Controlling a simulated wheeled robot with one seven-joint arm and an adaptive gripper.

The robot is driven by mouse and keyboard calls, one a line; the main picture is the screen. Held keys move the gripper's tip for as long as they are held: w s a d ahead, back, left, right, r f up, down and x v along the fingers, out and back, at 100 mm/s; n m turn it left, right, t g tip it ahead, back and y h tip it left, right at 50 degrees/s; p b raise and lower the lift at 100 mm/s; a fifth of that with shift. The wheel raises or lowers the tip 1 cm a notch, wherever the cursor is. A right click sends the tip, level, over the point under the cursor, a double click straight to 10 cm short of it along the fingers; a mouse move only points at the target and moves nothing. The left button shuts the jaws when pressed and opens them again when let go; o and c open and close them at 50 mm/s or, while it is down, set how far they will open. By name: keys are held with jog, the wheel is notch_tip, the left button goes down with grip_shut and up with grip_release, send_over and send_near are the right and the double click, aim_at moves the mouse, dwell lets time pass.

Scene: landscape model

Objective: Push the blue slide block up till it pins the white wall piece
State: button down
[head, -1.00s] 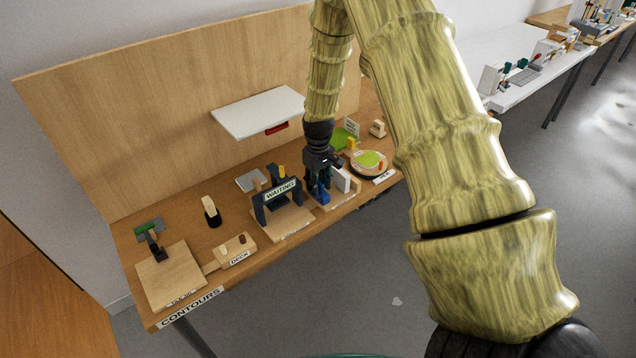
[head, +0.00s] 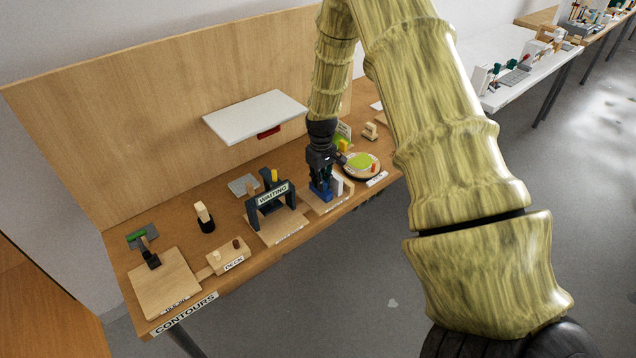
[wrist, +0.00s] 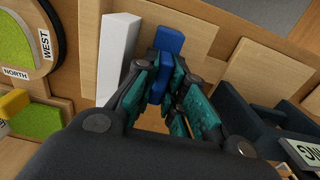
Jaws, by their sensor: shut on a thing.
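The blue slide block (wrist: 167,50) stands between the teal fingers of my gripper (wrist: 160,98) in the wrist view. My gripper is shut on it. In the head view the block (head: 320,192) shows low under my gripper (head: 320,180), on a light wooden board (head: 337,205). The white wall piece (wrist: 118,50) is a tall white bar just left of the block in the wrist view. A narrow strip of wood seems to show between them; one finger lies close to the white piece. In the head view the white piece (head: 337,185) is just right of the block.
A dark gate with a WAITING sign (head: 273,194) stands close to the left of my gripper. A round board with a green patch (head: 361,163) is to the right. A white shelf (head: 255,115) hangs on the back panel. The DECK block (head: 229,259) is farther left.

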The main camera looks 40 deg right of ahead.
jog(key=c, duration=1.5)
grip_release()
jog(key=shift+r, duration=0.1)
notch_tip(320, 180, up, 12)
jog(key=shift+f, duration=0.1)
